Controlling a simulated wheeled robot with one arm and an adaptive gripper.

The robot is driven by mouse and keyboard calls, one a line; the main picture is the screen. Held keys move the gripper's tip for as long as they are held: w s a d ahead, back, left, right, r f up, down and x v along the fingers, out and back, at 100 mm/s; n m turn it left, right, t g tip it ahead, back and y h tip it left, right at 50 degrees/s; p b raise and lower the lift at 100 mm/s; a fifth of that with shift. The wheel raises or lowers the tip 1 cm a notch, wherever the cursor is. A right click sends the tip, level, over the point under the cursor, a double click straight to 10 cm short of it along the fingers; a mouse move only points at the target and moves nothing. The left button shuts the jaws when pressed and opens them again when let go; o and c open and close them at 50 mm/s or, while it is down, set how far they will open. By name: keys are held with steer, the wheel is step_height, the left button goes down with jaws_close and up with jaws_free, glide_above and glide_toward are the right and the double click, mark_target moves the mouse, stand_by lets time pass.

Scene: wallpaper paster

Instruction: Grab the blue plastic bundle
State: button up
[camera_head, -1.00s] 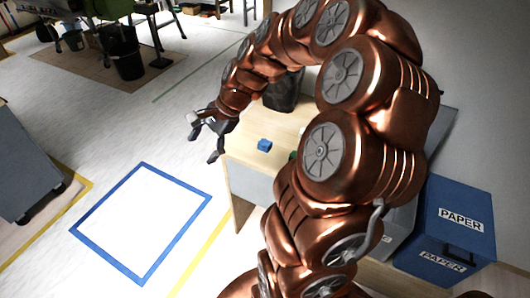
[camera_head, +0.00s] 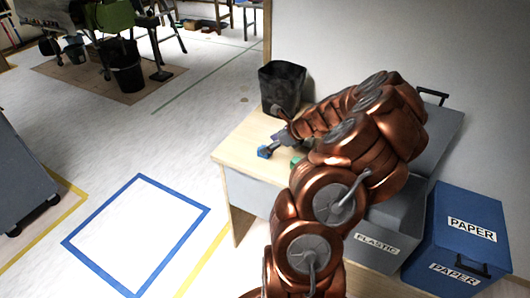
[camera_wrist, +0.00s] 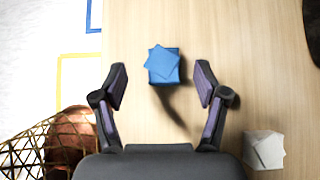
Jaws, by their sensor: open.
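The blue plastic bundle (camera_wrist: 163,65) lies on the light wooden table, ahead of and between my finger tips in the wrist view. In the head view the bundle (camera_head: 264,152) is small and blue near the table's left edge. My gripper (camera_wrist: 160,85) is open, with one dark finger on each side and nothing held. In the head view my gripper (camera_head: 272,148) is over the table just beside the bundle, its fingers partly hard to make out.
A white crumpled piece (camera_wrist: 264,150) lies at the right. A green item (camera_head: 296,162) is on the table (camera_head: 228,150). A black bin (camera_head: 282,88) stands at the back. Grey plastic (camera_head: 378,240) and blue paper (camera_head: 455,235) boxes stand at the right.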

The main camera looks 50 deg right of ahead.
steer(key=shift+p+x, duration=0.45)
steer(key=shift+x, duration=2.15)
steer(key=shift+d, duration=0.2)
steer(key=c, duration=1)
